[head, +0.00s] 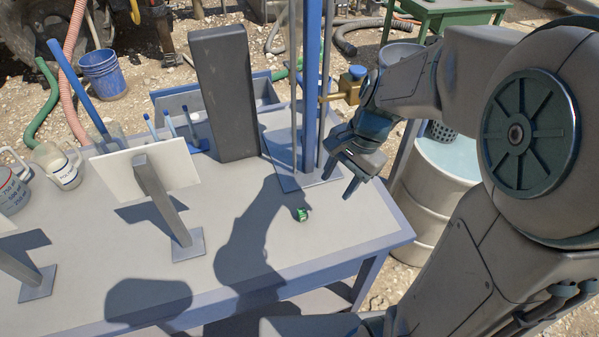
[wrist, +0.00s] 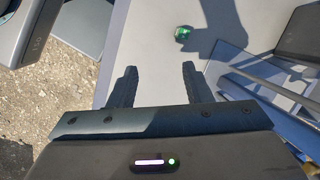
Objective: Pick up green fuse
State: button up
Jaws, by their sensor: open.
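The green fuse (head: 302,214) is a small green piece lying on the grey table (head: 345,225), near the edge of my arm's shadow and in front of the stand's base plate. It also shows in the wrist view (wrist: 183,33), beyond the fingertips and a little right of the gap between them. My gripper (head: 337,183) is open and empty. It hangs above the table, to the right of the fuse and apart from it. Both fingers (wrist: 158,72) show spread in the wrist view.
A stand with a blue post (head: 312,80) rises just behind the fuse, with a brass fitting (head: 350,85) on it. A dark upright block (head: 222,95) stands behind left. A white panel on a post (head: 145,168) stands left. A metal drum (head: 432,190) is beyond the table's right edge.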

jog(key=w+a+f+m+g+y, duration=0.1)
jog(key=w+a+f+m, duration=0.1)
jog(key=w+f+m, duration=0.15)
jog(key=m, duration=0.1)
send_over(302, 211)
jog(key=d, duration=0.3)
jog(key=f, duration=0.7)
jog(key=shift+w+a, duration=0.1)
jog(key=shift+a, duration=0.15)
jog(key=shift+w+x, duration=0.15)
jog(key=shift+x, duration=1.3)
jog(key=shift+w+x, duration=0.15)
jog(key=shift+x, duration=1.3)
jog(key=shift+a, duration=0.15)
jog(key=shift+r, duration=0.1)
grip_shut()
